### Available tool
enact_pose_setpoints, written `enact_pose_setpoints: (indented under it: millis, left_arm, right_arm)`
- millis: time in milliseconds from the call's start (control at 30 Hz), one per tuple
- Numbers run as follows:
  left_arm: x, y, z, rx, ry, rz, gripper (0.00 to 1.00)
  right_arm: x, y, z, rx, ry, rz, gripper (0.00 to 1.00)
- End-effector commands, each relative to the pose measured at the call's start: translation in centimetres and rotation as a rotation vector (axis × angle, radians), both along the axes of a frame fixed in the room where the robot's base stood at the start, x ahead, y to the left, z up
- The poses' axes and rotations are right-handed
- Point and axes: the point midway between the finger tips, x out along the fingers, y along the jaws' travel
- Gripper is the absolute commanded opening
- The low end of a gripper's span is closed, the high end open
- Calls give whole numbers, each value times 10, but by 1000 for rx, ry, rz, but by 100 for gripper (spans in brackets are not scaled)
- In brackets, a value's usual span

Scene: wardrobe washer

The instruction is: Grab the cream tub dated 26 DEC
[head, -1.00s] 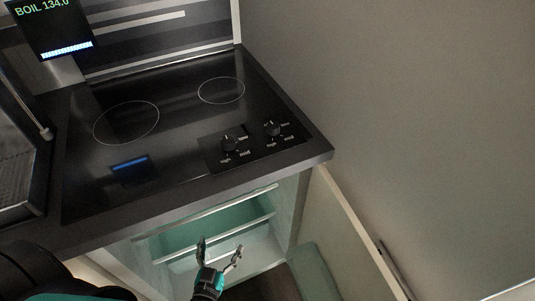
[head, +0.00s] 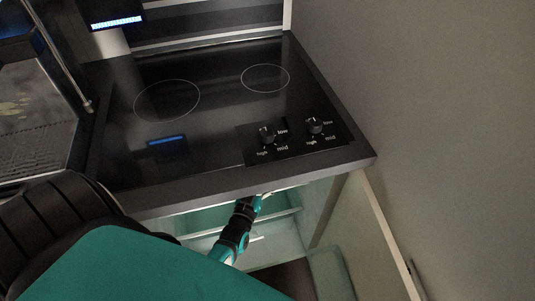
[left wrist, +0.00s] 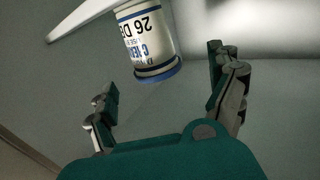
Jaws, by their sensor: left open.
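The cream tub (left wrist: 150,42) shows in the left wrist view, white with a blue rim. Its print appears upside down and reads "26 DE", with the rest out of sight. My left gripper (left wrist: 165,88) is open and empty. Its two fingers stand wide apart, and the tub is ahead of them, roughly between their lines and not touching them. In the head view my left arm reaches into the open compartment (head: 290,232) under the counter, and the counter hides the fingertips. The tub does not show in the head view. My right gripper is out of view.
The black cooktop counter (head: 215,190) overhangs the compartment. An open door (head: 385,235) stands at the right, near the grey wall (head: 440,110). White shelf edges cross the compartment. A pale surface lies around the tub in the left wrist view.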

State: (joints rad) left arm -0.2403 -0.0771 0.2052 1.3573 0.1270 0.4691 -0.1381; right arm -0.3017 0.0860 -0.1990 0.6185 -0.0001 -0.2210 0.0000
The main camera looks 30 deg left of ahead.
Motion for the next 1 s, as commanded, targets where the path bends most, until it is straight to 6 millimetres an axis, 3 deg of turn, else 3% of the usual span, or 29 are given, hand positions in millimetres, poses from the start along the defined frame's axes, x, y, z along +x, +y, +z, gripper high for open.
enact_pose_setpoints:
  millis: [133,400,733,1000]
  left_arm:
    - [10,2,2,1,-2,0,91]
    - [47,9,6,0,-1,0,91]
    - [54,10,6,0,0,0,91]
    - [54,10,6,0,0,0,56]
  right_arm:
    - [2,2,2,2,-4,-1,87]
    - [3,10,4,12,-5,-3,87]
    - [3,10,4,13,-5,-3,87]
    - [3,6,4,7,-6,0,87]
